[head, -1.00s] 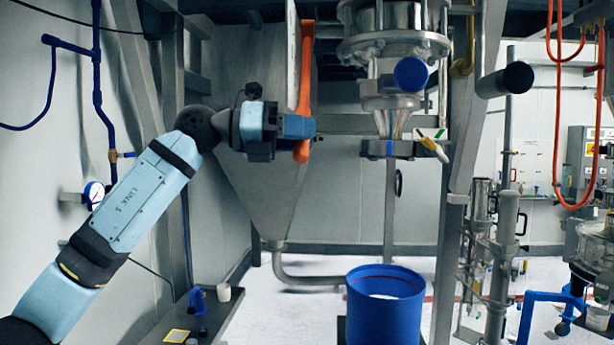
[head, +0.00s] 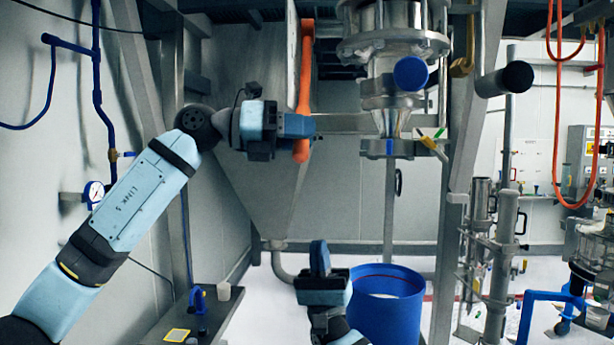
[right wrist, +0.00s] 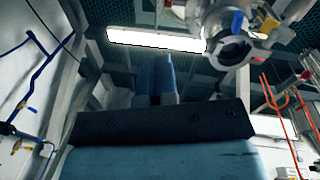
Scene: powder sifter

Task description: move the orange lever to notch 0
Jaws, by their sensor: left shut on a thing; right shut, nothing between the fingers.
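The orange lever (head: 305,70) is a long bar hanging nearly upright beside a narrow pale plate (head: 292,45), left of the sifter column. My left gripper (head: 303,126) is shut on the lever near its lower end; the fingers cover part of it, and an orange tip shows just below. No notch numbers can be read in the head view. My right gripper (head: 319,258) is shut and empty, pointing up, well below the lever. Its closed blue fingers also show in the right wrist view (right wrist: 156,78).
The glass and steel sifter column (head: 395,60) ends in a clamped outlet with a yellow-tipped handle (head: 433,148). A blue drum (head: 388,318) stands just right of my right gripper. A grey hopper (head: 265,190) lies behind the lever. A dark low table (head: 212,325) stands at lower left.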

